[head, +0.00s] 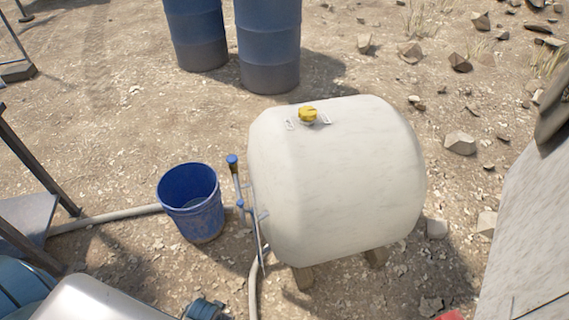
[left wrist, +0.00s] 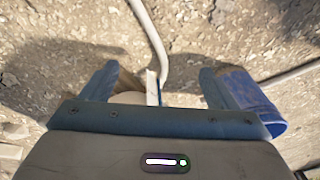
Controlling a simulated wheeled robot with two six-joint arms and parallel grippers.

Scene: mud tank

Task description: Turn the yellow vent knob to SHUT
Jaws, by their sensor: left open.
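The yellow vent knob (head: 308,115) sits on top of the cream tank (head: 345,180), towards its far left side. Pale markings lie beside the knob, too small to read, so I cannot tell its setting. In the left wrist view my left gripper (left wrist: 155,85) is open, its two grey-blue fingers apart with nothing held. A pale part that looks like the tank (left wrist: 130,98) shows beyond the fingers, partly hidden by the gripper body. The knob is not visible in that view. My right gripper is not in view.
A blue bucket (head: 190,205) stands left of the tank, beside a blue-handled upright pipe (head: 234,175). Two blue barrels (head: 268,45) stand behind. A hose (head: 110,215) lies on the ground. A grey slab (head: 530,220) is at the right. The air above the tank is clear.

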